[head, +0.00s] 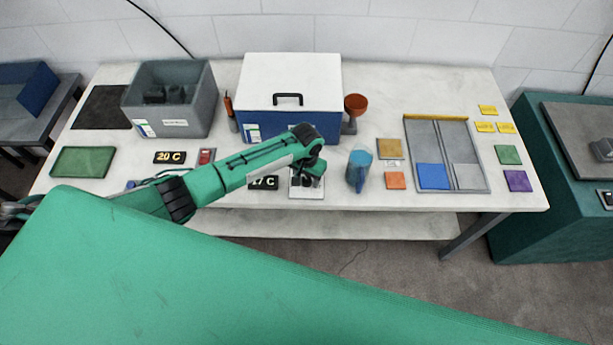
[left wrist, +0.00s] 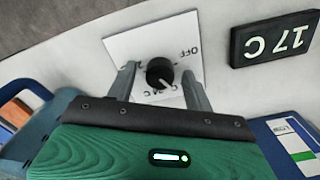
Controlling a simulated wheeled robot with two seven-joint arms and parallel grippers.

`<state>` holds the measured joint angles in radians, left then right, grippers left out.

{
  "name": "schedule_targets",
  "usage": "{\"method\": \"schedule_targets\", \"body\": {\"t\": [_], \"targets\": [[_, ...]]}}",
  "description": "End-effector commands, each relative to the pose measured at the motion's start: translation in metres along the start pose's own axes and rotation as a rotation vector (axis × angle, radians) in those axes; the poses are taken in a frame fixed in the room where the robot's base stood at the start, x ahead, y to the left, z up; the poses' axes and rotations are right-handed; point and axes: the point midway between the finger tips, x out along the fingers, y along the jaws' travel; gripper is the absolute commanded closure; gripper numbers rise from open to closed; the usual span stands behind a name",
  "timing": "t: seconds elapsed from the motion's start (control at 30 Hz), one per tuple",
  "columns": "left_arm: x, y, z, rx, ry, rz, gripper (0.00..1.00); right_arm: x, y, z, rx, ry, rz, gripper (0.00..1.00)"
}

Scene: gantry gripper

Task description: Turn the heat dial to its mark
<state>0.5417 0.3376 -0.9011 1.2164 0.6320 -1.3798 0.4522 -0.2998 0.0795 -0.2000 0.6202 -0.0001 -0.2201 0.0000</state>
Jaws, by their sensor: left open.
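The heat dial is a black round knob (left wrist: 160,73) on a white square plate (left wrist: 120,48), seen in the left wrist view. The plate has lettering, with "OFF" readable and other marks partly hidden. My left gripper (left wrist: 158,82) is open, with one finger on each side of the knob; I cannot tell whether they touch it. In the head view my left gripper (head: 307,172) is over the plate (head: 306,192) and hides most of the dial. A black display reading "17 C" (left wrist: 274,40) is beside the plate; it also shows in the head view (head: 264,183). My right gripper is not in view.
A blue jug (head: 358,170) stands close to the right of the plate. A blue and white cooler box (head: 290,85) is behind it. A "20 C" display (head: 169,158) and a grey bin (head: 205,95) are to the left. A divided tray (head: 408,150) lies to the right.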

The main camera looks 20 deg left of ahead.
Motion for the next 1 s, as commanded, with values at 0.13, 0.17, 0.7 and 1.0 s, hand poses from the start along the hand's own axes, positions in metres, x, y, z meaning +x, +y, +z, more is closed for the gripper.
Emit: {"method": "schedule_targets", "body": {"t": [0.13,0.17,0.7,1.0], "targets": [[-0.003,0.000,0.000,0.000,0.000,0.000,0.48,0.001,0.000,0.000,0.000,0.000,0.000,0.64],[-0.004,0.000,0.000,0.000,0.000,0.000,0.48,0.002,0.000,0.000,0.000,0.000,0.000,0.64],[-0.105,0.000,-0.001,0.002,0.004,0.001,0.48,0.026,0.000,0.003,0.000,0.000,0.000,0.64],[-0.137,0.000,0.000,0.000,0.001,0.000,0.48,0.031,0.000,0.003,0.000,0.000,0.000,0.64]]}}
